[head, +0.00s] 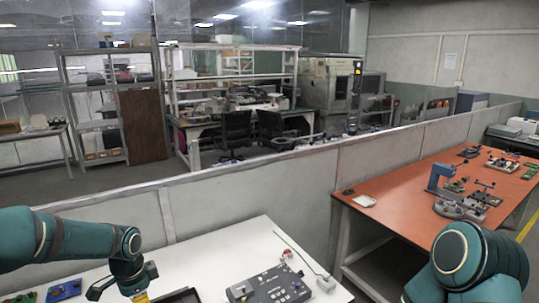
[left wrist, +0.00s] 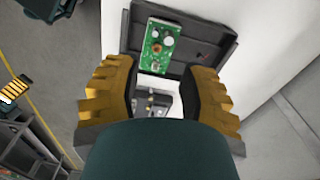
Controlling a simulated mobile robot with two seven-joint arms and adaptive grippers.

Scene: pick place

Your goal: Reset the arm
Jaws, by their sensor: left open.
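My left gripper (head: 122,289) hangs over the white table at the lower left of the head view. In the left wrist view its yellow fingers (left wrist: 160,88) are spread apart with nothing between them. A green circuit board (left wrist: 156,46) lies in a dark tray (left wrist: 190,32) beyond the fingertips, apart from them. Part of the dark tray also shows at the bottom edge of the head view (head: 182,296). My right arm shows at the lower right, but its gripper is out of view.
The white table (head: 215,262) carries a grey control box (head: 268,286) and a small white box (head: 326,283). A blue board (head: 64,290) lies at the lower left. A grey partition (head: 260,188) stands behind. An orange table (head: 400,205) with several fixtures is at right.

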